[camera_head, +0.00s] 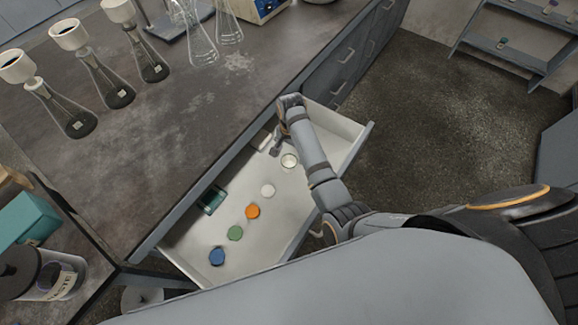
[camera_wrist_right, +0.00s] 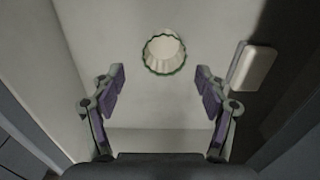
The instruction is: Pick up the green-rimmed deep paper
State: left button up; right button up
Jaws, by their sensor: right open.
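The green-rimmed deep paper (camera_wrist_right: 164,54) is a pale, fluted cup with a wavy green rim. It rests on the light drawer floor and its open mouth shows in the right wrist view. In the head view a small cream round cup (camera_head: 289,160) beside my right gripper seems to be the same one. My right gripper (camera_wrist_right: 162,82) is open and empty, its purple-padded fingers spread wide on either side of the cup's line. The cup appears beyond the fingertips, not touched by them. In the head view my right gripper (camera_head: 276,146) reaches into the drawer. My left gripper is out of view.
The open white drawer (camera_head: 190,245) also holds white, orange (camera_head: 252,211), green (camera_head: 235,233) and blue (camera_head: 217,256) round items and a dark teal box (camera_head: 212,200). A small white block (camera_wrist_right: 254,66) lies right of the cup. Flasks stand on the dark bench (camera_head: 165,150).

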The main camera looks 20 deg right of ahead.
aim_at(289, 162)
jog(key=f, duration=0.4)
jog(key=f+b, duration=0.1)
jog(key=f, duration=0.2)
jog(key=shift+w+a, duration=0.2)
jog(key=shift+a, duration=0.05)
jog(key=c, duration=0.9)
